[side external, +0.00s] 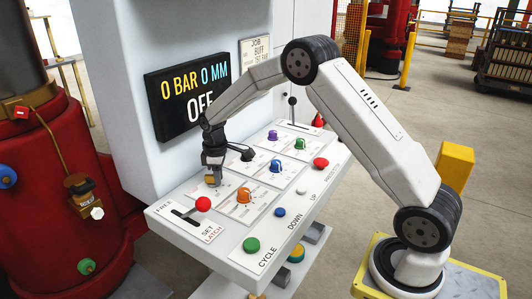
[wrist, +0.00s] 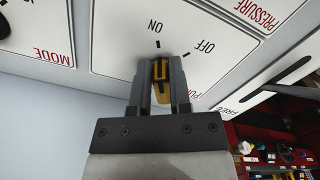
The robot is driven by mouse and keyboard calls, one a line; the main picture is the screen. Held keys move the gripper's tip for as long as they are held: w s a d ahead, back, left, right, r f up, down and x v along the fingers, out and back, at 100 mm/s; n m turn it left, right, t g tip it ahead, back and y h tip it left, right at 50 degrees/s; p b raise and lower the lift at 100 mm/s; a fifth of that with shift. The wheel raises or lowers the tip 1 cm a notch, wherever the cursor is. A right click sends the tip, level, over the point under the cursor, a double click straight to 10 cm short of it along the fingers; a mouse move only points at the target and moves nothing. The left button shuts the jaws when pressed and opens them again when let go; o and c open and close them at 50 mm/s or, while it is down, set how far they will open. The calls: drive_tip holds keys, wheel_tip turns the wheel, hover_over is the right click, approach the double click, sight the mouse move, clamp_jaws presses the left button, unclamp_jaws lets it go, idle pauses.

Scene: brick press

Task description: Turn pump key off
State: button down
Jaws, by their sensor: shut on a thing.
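The pump key (wrist: 161,72) is yellow with black edges and sits on a white panel plate with ON and OFF marks. In the wrist view its end lies close under the ON mark, with the OFF mark up to the right. My gripper (wrist: 161,68) is shut on the key, one finger on each side. In the side external view my gripper (side external: 213,163) points down at the console's far left, with a bit of the yellow key (side external: 210,180) showing below it. The fingers hide part of the PUMP label.
The console (side external: 185,236) carries several coloured knobs and buttons close by. A red-knobbed latch lever (side external: 203,204) stands just in front of the key. The wall display (side external: 186,92) reads 0 BAR, 0 MM, OFF. A red machine (side external: 50,180) stands left.

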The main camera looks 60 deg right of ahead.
drive_tip(key=shift+a+m, duration=0.1)
drive_tip(key=shift+m, duration=0.3)
drive_tip(key=m, duration=0.2)
drive_tip(key=a+m, duration=0.1)
drive_tip(key=m, duration=0.2)
drive_tip(key=shift+s, duration=0.1)
drive_tip(key=m, duration=0.6)
drive_tip(key=shift+a, duration=0.4)
drive_tip(key=shift+r, duration=0.1)
drive_tip(key=c, duration=0.6)
unclamp_jaws()
drive_tip(key=shift+o, duration=0.2)
wheel_tip(320, 180, up, 8)
